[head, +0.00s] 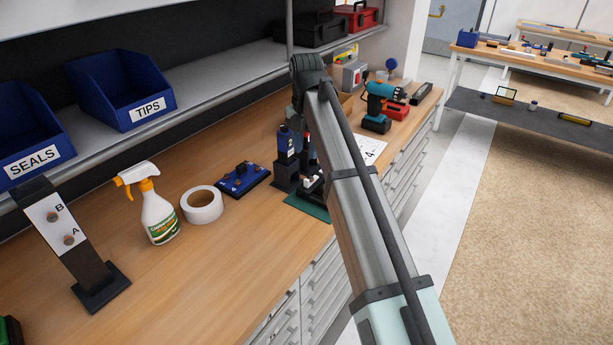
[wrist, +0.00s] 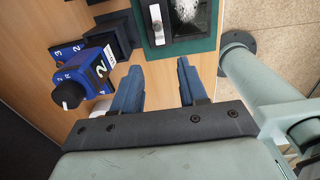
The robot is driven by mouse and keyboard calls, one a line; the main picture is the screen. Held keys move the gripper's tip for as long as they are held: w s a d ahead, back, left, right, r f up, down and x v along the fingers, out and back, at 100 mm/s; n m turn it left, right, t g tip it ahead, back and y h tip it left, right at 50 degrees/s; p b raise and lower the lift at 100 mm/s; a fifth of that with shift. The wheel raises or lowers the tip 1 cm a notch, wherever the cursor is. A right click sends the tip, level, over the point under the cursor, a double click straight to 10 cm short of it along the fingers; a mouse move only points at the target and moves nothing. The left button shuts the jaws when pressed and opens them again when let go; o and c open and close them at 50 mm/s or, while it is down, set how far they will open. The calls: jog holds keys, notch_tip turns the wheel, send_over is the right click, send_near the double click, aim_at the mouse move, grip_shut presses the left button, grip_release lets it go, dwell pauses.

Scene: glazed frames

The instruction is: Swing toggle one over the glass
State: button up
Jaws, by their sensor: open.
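In the wrist view, a dark frame (wrist: 197,47) with a pale, speckled glass pane (wrist: 189,14) lies on a green mat (wrist: 212,58), cut off by the top edge. A small white toggle (wrist: 155,26) with a dark screw lies along the frame's left rail, beside the glass; I cannot read a number on it. My gripper (wrist: 160,66) is open and empty, its two blue fingers pointing toward the frame's near edge, apart from the toggle. In the head view my arm hides much of the frame and gripper; part of the green mat (head: 306,206) shows.
A blue numbered block with a knob (wrist: 86,76) stands just left of my fingers. In the head view a blue fixture (head: 242,180), tape roll (head: 201,204) and spray bottle (head: 158,217) stand left along the bench. A drill (head: 377,105) stands beyond my arm.

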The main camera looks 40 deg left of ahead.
aim_at(306, 179)
notch_tip(306, 179, down, 10)
jog(key=shift+f, duration=0.1)
dwell(0.4)
grip_shut()
dwell(0.3)
